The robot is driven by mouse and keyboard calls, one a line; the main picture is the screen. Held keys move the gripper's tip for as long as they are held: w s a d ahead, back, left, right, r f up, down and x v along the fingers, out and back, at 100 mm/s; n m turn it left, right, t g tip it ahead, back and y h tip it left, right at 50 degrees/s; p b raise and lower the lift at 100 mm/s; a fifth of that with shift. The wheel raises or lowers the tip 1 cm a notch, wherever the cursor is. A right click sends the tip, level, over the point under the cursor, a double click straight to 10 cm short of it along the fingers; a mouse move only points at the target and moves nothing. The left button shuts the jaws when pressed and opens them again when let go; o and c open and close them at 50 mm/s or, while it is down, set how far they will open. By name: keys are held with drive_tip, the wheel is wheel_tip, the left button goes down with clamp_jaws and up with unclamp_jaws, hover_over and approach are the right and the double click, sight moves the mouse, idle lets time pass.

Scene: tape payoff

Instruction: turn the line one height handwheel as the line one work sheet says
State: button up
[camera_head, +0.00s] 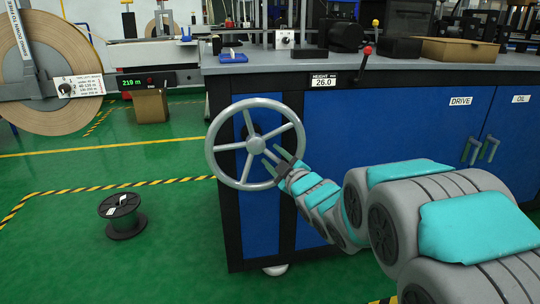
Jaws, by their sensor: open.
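The grey spoked handwheel (256,144) is mounted on the front left of the blue and black machine cabinet. Its hub and spokes show clearly. My gripper (277,161) is at the wheel's lower right, with its fingers apart and pointing at the area between hub and rim. I cannot tell whether the fingers touch a spoke. A height plate (323,80) on the cabinet's top edge reads "HEIGHT" and 26.0. I cannot make out a line one work sheet.
A black spool (123,214) stands on the green floor at left. A large tape roll (55,60) with a small label and a green 219 m display (131,82) is at upper left. Floor left of the cabinet is mostly free.

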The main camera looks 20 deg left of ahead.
drive_tip(key=shift+x, duration=1.2)
drive_tip(key=shift+c, duration=0.3)
clamp_jaws()
